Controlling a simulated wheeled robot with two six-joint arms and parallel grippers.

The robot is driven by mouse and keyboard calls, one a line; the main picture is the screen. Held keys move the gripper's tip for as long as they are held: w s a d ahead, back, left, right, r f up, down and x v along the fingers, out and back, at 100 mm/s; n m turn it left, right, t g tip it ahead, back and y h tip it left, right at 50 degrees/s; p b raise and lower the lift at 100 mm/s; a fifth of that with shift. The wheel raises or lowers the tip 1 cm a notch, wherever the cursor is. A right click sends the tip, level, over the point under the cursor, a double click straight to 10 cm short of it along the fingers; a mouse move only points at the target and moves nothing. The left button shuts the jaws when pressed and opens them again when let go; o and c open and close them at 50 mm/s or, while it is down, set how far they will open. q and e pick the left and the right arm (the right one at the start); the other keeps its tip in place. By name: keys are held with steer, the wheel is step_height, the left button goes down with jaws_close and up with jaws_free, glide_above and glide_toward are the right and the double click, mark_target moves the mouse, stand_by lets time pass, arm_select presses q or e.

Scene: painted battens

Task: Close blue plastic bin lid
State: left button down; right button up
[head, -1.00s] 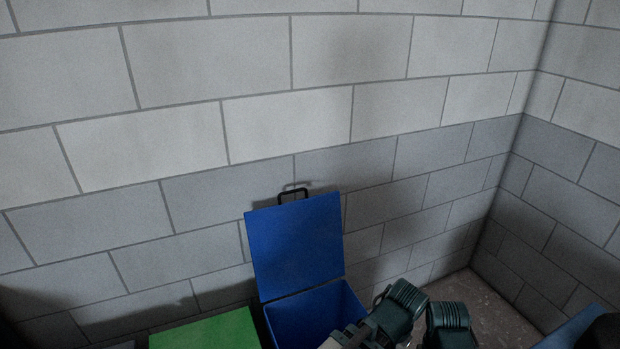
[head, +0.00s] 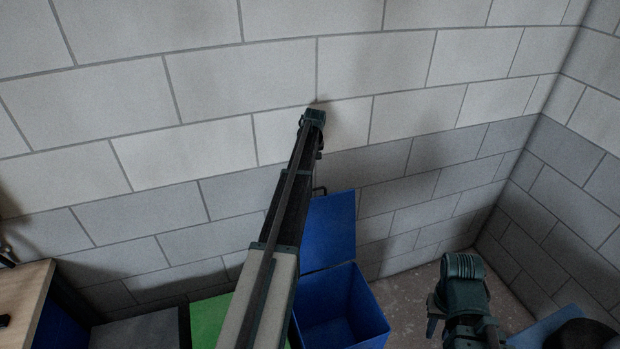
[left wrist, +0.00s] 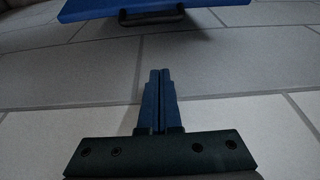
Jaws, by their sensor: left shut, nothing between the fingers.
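The blue bin (head: 341,312) stands by the wall, its mouth open. Its blue lid (head: 330,232) is raised upright at the back, with a dark handle (head: 319,191) on its top edge. My left arm crosses in front of the bin's left side and reaches above the lid; its gripper is not clear in the head view. In the left wrist view my left gripper (left wrist: 160,72) is shut and empty, apart from the lid (left wrist: 130,10) and handle (left wrist: 150,18) at the top. My right gripper (head: 433,316) is right of the bin; its opening is unclear.
A green box top (head: 207,318) and a grey one (head: 137,332) lie left of the bin. A wood-topped unit (head: 22,290) is at far left. The block wall (head: 220,145) is close behind. Some floor (head: 405,285) shows to the right.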

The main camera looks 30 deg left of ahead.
step_height(320, 180, down, 9)
steer(key=b, duration=0.9)
steer(key=shift+f, duration=0.2)
